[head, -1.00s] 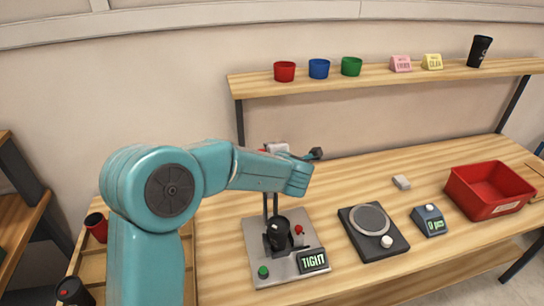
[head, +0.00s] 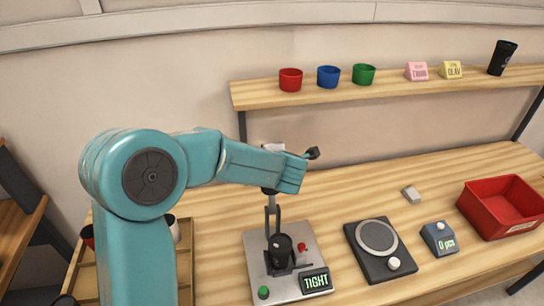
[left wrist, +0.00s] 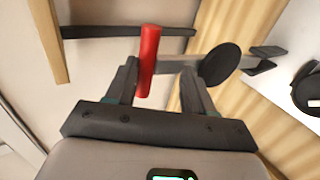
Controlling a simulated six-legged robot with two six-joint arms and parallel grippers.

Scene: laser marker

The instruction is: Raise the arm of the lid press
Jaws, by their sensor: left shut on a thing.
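The lid press stands on the bench, with a grey metal base (head: 257,270), upright posts and a display (head: 315,281) reading "TIGHT". A dark cup (head: 281,246) stands on the base. In the left wrist view, the press arm's red handle (left wrist: 148,62) lies between the fingers of my left gripper (left wrist: 158,68), which is shut on it. A grey bar runs from beside the handle to a round black disc (left wrist: 219,64), clear of the base at the right edge. In the head view my left arm hides the handle and fingers. My right gripper is not in view.
A black scale (head: 380,268), a blue counter (head: 439,239) and a red bin (head: 502,207) stand right of the press. A compartment tray (head: 184,258) is at left, partly behind my arm. A shelf (head: 300,95) with cups and cards runs above the bench.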

